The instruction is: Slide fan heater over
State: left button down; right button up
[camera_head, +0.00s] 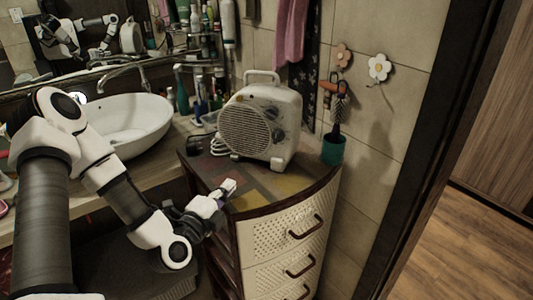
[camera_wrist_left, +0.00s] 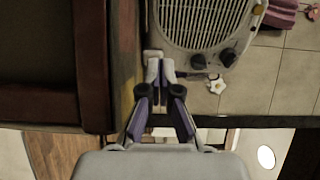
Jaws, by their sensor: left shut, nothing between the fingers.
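The fan heater (camera_head: 258,122) is a cream box with a round front grille, dark knobs and a top handle. It stands upright on the corner cabinet's dark patterned top (camera_head: 293,181). In the left wrist view its grille and knobs (camera_wrist_left: 205,22) show at the top. My left gripper (camera_head: 228,187) is shut and empty, low over the cabinet's front left edge, in front of the heater. In the wrist view its closed fingers (camera_wrist_left: 161,72) point toward the heater. I cannot tell whether they touch it. My right gripper is not in view.
A teal cup (camera_head: 333,150) with a dark brush stands right of the heater, near the wall. A coiled white cord (camera_head: 219,146) lies at its left. A white basin (camera_head: 125,125) and bottles (camera_head: 181,89) are further left. Some bare top lies in front of the heater.

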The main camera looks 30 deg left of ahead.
aim_at(256, 153)
pick_arm(q)
jog(key=shift+w+a+f+b, duration=0.15)
jog(key=shift+w+f+b, duration=0.2)
jog(key=shift+w, duration=0.15)
jog(key=shift+w+r+b, duration=0.4)
jog(key=shift+r+b, duration=0.2)
jog(key=shift+b, duration=0.45)
jog(key=w, duration=0.7)
jog(key=w+a+p, duration=0.1)
jog(key=w, duration=0.2)
jog(key=shift+w, duration=0.4)
jog(key=shift+w+a+f, duration=0.1)
jog(key=shift+w, duration=0.2)
